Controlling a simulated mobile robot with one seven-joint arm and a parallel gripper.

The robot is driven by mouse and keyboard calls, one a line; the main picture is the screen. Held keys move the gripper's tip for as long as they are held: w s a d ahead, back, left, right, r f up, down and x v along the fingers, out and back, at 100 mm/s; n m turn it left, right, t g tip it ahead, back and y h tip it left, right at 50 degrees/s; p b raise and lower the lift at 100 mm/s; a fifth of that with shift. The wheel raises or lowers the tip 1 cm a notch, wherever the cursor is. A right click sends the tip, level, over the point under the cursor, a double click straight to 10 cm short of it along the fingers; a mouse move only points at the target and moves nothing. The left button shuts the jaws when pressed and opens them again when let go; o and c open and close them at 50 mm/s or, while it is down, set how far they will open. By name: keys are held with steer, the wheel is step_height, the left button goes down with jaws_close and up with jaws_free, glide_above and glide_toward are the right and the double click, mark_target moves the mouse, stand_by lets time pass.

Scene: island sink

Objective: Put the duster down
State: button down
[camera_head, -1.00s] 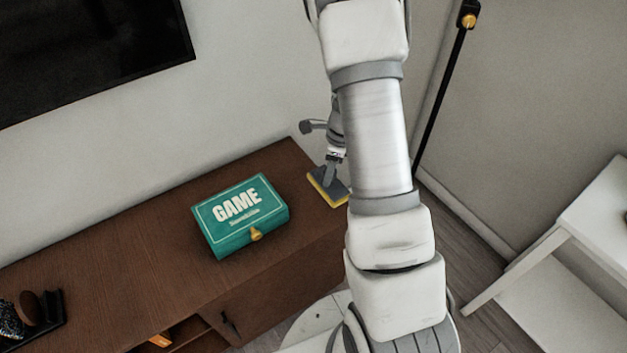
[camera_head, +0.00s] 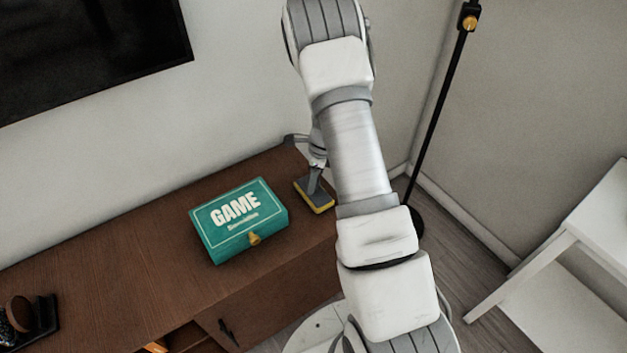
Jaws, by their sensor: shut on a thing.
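The duster (camera_head: 319,200) is a small flat block, grey on top with a yellow lower edge. It is at the right end of the brown cabinet (camera_head: 130,240), to the right of the green game box and apart from it. My gripper (camera_head: 315,182) is shut on the duster from above. The duster looks level and low over the cabinet top; I cannot tell whether it touches the wood. My arm hides part of the cabinet's right end.
The green game box (camera_head: 238,222) lies on the cabinet to the left. A dark tray (camera_head: 46,318) with items is at the far left. A black lamp pole (camera_head: 440,110) stands in the corner, and a white table (camera_head: 590,225) is at the right.

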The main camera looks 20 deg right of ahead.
steer(key=shift+f, duration=0.15)
steer(key=shift+c, duration=2)
jaws_free()
